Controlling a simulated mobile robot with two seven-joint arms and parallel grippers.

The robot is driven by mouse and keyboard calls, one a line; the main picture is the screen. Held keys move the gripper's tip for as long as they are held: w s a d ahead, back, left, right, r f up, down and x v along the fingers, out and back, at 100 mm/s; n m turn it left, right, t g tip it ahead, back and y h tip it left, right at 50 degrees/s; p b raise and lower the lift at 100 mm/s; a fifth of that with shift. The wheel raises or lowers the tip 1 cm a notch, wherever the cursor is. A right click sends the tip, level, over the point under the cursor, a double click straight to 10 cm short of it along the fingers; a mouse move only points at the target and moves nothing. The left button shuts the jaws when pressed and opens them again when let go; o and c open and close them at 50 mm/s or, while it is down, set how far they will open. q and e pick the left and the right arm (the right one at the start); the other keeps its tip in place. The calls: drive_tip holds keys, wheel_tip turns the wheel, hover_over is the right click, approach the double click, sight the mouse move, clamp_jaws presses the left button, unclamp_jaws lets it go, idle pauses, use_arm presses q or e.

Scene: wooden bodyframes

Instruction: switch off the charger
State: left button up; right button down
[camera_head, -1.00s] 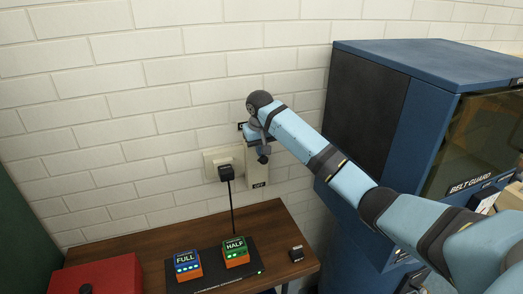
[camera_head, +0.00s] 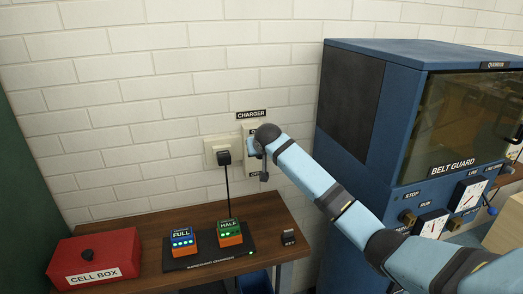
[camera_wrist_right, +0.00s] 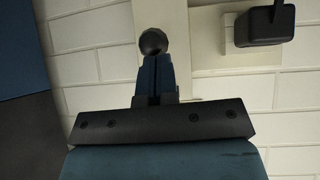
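The charger switch (camera_head: 250,129) is a pale plate on the brick wall, under a CHARGER label (camera_head: 251,114). An OFF label (camera_head: 254,175) is at its lower end; its upper label is mostly hidden by my wrist. The lever's dark round knob (camera_head: 264,177) sticks out low, about level with OFF. My right gripper (camera_head: 259,153) is in front of the plate, just above the knob. In the right wrist view my right fingers (camera_wrist_right: 157,72) are together, with the knob (camera_wrist_right: 153,42) at their tips; contact cannot be told for sure. My left gripper is out of view.
A black plug (camera_head: 224,157) sits in the outlet left of the switch, its cord hanging to the charger base (camera_head: 192,259) with two battery packs. A red cell box (camera_head: 95,259) stands on the wooden table. The blue belt guard cabinet (camera_head: 350,110) is close at right.

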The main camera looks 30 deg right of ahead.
drive_tip(key=shift+s+f+t+h+b, duration=0.1)
drive_tip(key=shift+f+t+h+b, duration=0.2)
drive_tip(key=shift+f+t+b, duration=0.95)
drive_tip(key=shift+s+f+t+h+b, duration=0.1)
drive_tip(key=shift+f+t+h+b, duration=0.2)
drive_tip(key=shift+f+t+b, duration=0.95)
drive_tip(key=shift+f+g, duration=0.3)
drive_tip(key=shift+f, duration=0.1)
